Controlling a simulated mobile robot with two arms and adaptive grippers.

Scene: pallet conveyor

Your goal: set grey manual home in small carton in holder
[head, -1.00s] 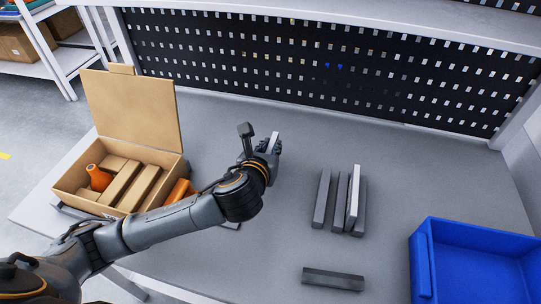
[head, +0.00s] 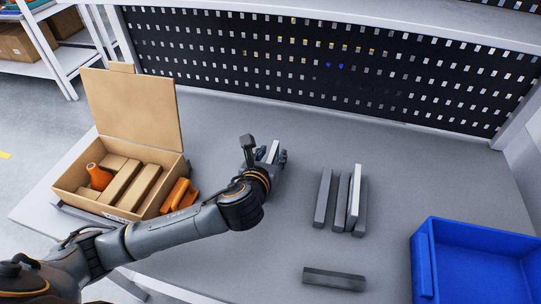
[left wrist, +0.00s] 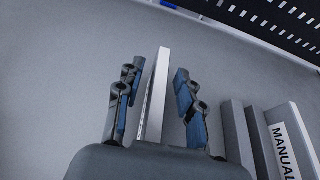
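A thin, pale grey slab, which looks like the grey manual (head: 272,152), stands on edge between the fingers of my left gripper (head: 266,158). In the left wrist view this manual (left wrist: 154,95) has a visible gap on both sides, so the fingers (left wrist: 157,100) look open around it. Whether its lower edge rests on the table is hidden. The open carton (head: 147,207) stands at the left with its lid up, on a grey holder partly hidden beneath it. It contains an orange bottle (head: 99,177) and several brown boxes (head: 136,187). My right gripper is out of view.
Several grey slabs (head: 322,199) stand in a row right of the gripper; one bears the word MANUAL in the left wrist view (left wrist: 283,150). Another slab (head: 334,279) lies in front. An orange object (head: 180,195) is beside the carton. A blue bin (head: 470,262) is at right.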

